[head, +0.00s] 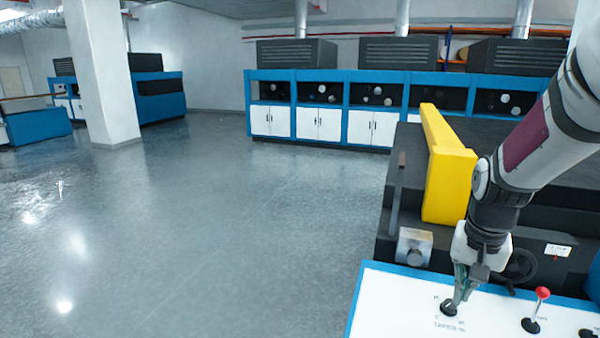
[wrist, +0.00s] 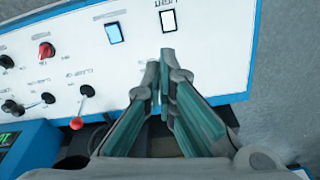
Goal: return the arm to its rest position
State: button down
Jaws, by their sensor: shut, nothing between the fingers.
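My gripper (head: 462,290) is at the lower right of the head view, low over the white control panel (head: 395,300) with its blue edge. Its fingers point down beside a dark round knob, and I cannot tell from the head view whether they touch it. In the wrist view my gripper (wrist: 162,72) has its two fingertips together with nothing between them. They are over the panel's edge, just below a pale rectangular switch (wrist: 168,20).
A red-ball lever (head: 542,293) stands right of my gripper, and a red knob (wrist: 46,50) shows in the wrist view. A yellow block (head: 447,170) and dark machine housing rise behind. Open floor (head: 230,220) lies left; blue cabinets (head: 320,105) line the back.

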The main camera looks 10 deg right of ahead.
jog(key=s+a+r+n+t, duration=0.1)
jog(key=s+a+r+n, duration=0.2)
jog(key=a, duration=0.3)
jog(key=s+a+r+n+t, duration=0.1)
jog(key=s+a+r+n, duration=0.1)
jog(key=s+a+r, duration=0.2)
jog(key=s+a+r+n+t+y, duration=0.1)
jog(key=s+a+r+n+t, duration=0.1)
jog(key=a+r, duration=0.4)
jog(key=s+a+n, duration=0.1)
jog(key=s+a, duration=0.1)
jog(key=a, duration=0.2)
jog(key=shift+s+a+n, duration=0.15)
jog(key=shift+s+n, duration=0.05)
jog(key=shift+n, duration=0.1)
